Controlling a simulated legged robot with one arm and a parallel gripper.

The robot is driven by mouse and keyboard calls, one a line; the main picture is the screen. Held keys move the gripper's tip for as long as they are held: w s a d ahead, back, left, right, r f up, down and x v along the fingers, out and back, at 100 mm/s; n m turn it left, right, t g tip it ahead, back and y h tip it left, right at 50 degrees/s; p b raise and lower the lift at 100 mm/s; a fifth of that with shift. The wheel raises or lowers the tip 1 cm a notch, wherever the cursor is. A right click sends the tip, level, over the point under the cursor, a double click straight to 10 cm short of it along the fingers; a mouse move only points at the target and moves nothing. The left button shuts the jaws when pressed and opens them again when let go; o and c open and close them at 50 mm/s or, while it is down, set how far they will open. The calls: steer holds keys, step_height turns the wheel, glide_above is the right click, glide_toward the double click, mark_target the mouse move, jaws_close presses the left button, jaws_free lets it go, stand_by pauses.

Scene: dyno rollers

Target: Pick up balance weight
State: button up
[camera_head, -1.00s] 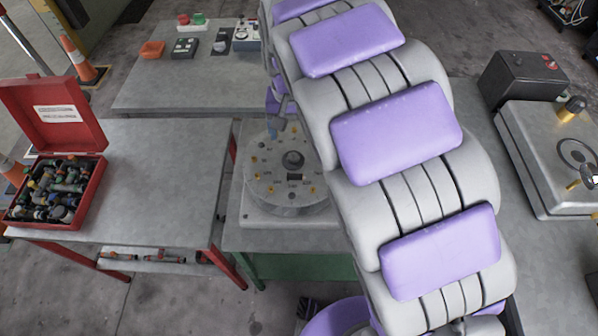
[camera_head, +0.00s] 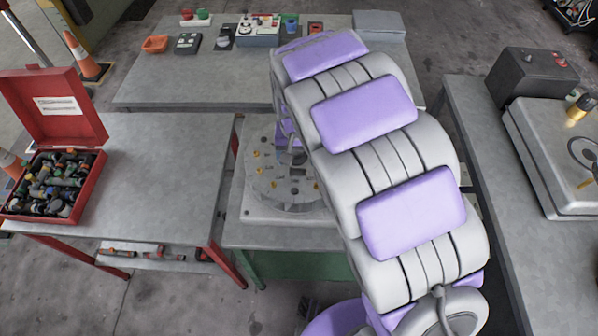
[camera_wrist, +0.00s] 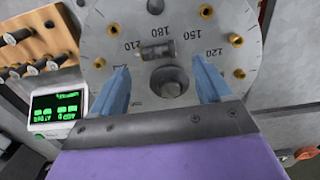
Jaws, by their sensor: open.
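In the wrist view a round grey dial plate (camera_wrist: 225,75) with degree numbers and brass pegs lies ahead of my gripper (camera_wrist: 160,66). A small dark cylinder (camera_wrist: 157,50), which looks like the balance weight, lies on the plate just beyond the dark round hub (camera_wrist: 170,82). My gripper's two blue fingers are open, one on each side of the hub, with nothing held between them. The cylinder is a little past the fingertips. In the head view the dial plate (camera_head: 262,190) is partly covered by my arm, and the fingers cannot be made out clearly.
A green-lit display (camera_wrist: 57,108) and a wooden rack of tools (camera_wrist: 40,48) stand left of the plate in the wrist view. In the head view a red toolbox (camera_head: 85,190) sits on the left table, and a metal case (camera_head: 540,150) on the right table.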

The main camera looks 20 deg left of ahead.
mark_target(297, 169)
steer(key=f+b, duration=0.1)
steer(key=f, duration=0.3)
steer(key=shift+a+f, duration=0.1)
steer(key=shift+a, duration=0.1)
steer(key=shift+d, duration=0.25)
steer(key=shift+c, duration=0.2)
steer(key=shift+w+d, duration=0.1)
steer(key=c, duration=0.3)
steer(key=shift+a, duration=0.2)
steer(key=c, duration=0.6)
